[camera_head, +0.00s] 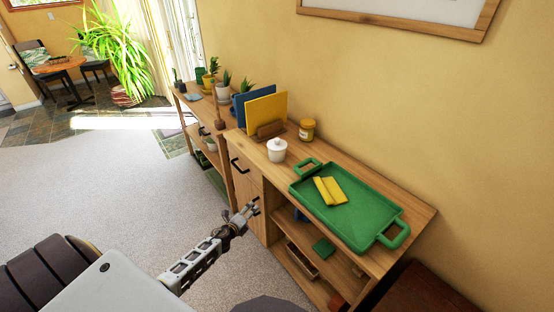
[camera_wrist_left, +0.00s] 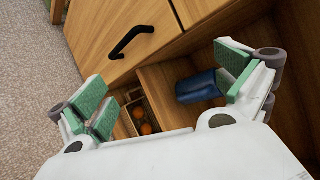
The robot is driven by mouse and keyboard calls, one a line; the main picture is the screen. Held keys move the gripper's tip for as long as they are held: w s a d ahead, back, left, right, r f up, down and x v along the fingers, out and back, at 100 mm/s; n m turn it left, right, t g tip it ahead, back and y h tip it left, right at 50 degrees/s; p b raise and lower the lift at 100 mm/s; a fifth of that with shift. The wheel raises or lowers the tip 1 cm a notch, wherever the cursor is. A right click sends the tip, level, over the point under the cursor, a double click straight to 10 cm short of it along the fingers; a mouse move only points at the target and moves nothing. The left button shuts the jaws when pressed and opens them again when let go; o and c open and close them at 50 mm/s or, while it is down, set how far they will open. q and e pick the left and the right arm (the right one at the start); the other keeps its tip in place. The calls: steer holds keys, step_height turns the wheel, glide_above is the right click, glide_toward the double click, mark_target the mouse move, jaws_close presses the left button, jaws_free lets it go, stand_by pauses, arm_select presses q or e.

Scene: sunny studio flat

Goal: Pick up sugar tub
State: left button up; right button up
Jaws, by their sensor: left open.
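The sugar tub is most likely the small white lidded pot (camera_head: 277,151), standing upright on the wooden cabinet top (camera_head: 262,157) near its front edge. My left gripper (camera_head: 253,206) is in front of the cabinet, lower than the top and apart from the pot. In the left wrist view, my left gripper (camera_wrist_left: 165,95) is open with nothing between its green-padded fingers. That view faces the cabinet front and does not show the pot. My right gripper is not in view.
A green tray (camera_head: 350,213) with a yellow cloth (camera_head: 329,190) lies right of the pot. A yellow jar (camera_head: 307,130) and upright boards (camera_head: 266,111) stand behind it. A black drawer handle (camera_wrist_left: 131,41) and a dark blue object (camera_wrist_left: 197,88) on a shelf show in the wrist view.

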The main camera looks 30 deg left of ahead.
arm_select(q)
steer(key=w+r+m+t+h+b, duration=0.1)
steer(key=w+r+m+b, duration=0.1)
steer(key=r+m, duration=0.3)
steer(key=w+r+m+t+h+b, duration=0.1)
steer(key=w+r+m, duration=0.4)
steer(key=r, duration=0.6)
steer(key=w+r+m+t+h+b, duration=0.1)
steer(key=w+r+m+t+b, duration=0.2)
steer(key=r, duration=0.5)
steer(key=shift+w+d+m+b, duration=0.25)
steer(key=shift+w+m+b, duration=0.2)
steer(key=shift+m+b, duration=0.65)
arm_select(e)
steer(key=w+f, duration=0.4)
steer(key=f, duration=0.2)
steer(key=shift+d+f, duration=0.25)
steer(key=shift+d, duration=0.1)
